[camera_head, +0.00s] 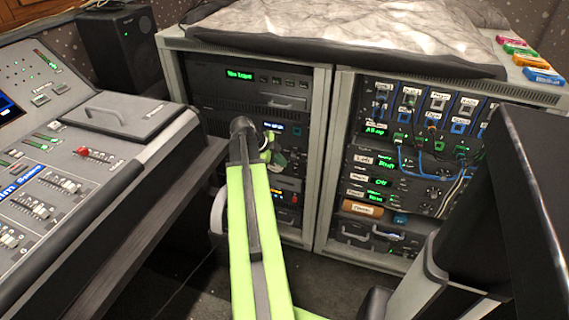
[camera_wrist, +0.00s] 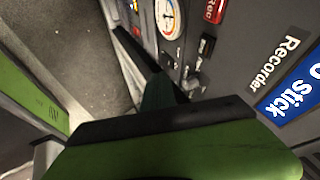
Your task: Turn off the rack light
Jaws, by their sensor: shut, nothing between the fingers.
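The left rack (camera_head: 318,130) stands ahead, and my green arm reaches to its front. My gripper (camera_head: 268,148) is at the middle of this rack and partly hidden by my arm. In the wrist view my gripper (camera_wrist: 165,92) is shut and empty, its dark tip close to a grey panel (camera_wrist: 235,75). A small metallic knob or toggle (camera_wrist: 193,82) sits beside the tip; I cannot tell whether they touch. A black switch (camera_wrist: 206,46), a round gauge (camera_wrist: 168,17) and a red label or lamp (camera_wrist: 214,10) are further up. I cannot tell which control is the rack light's.
A mixing console (camera_head: 60,180) with faders fills the left. A speaker (camera_head: 118,45) stands behind it. The right rack (camera_head: 325,190) carries patch cables and green displays. A black object (camera_head: 530,190) blocks the right foreground. Dark floor (camera_head: 335,285) lies before the racks.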

